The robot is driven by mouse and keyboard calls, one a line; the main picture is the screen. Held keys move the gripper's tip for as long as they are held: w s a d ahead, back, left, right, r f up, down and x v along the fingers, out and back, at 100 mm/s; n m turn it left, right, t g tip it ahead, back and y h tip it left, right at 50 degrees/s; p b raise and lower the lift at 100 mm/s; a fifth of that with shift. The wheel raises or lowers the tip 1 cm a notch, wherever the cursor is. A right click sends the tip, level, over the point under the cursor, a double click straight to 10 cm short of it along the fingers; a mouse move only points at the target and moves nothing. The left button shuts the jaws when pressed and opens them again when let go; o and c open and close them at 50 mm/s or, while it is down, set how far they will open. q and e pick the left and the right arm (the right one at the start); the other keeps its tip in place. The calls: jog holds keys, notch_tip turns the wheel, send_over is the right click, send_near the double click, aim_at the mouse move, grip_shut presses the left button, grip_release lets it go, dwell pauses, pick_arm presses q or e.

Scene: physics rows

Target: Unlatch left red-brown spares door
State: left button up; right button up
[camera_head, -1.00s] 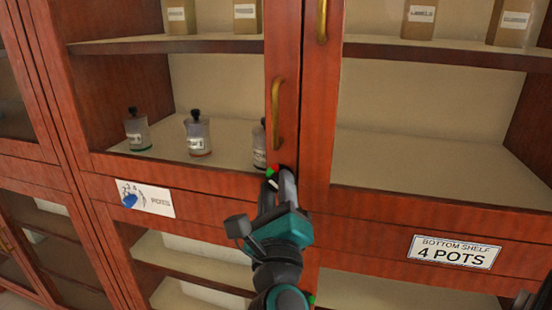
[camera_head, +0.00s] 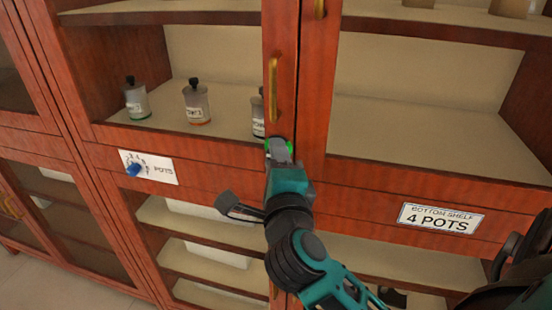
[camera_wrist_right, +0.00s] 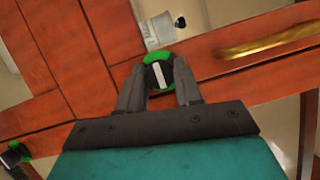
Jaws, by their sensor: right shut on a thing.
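The left red-brown door (camera_head: 180,140) with a see-through panel appears closed beside the right door (camera_head: 319,90). A brass handle (camera_head: 273,90) runs vertically on its right stile. Below the handle is a round latch knob (camera_head: 279,147), with a green edge showing. In the right wrist view the knob (camera_wrist_right: 158,72) has a green rim, a black centre and a white bar. My right gripper (camera_head: 279,158) is shut on the knob, one finger on each side, as the wrist view (camera_wrist_right: 160,92) shows.
Several labelled bottles (camera_head: 197,102) stand on the shelf behind the left door. A POTS sign (camera_head: 148,167) and a 4 POTS sign (camera_head: 440,218) are on the rail below. Another green-rimmed knob (camera_wrist_right: 15,155) shows at the wrist view's lower left.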

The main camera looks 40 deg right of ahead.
dwell(0.5)
jog(key=o, duration=1)
jog(key=shift+o, duration=0.2)
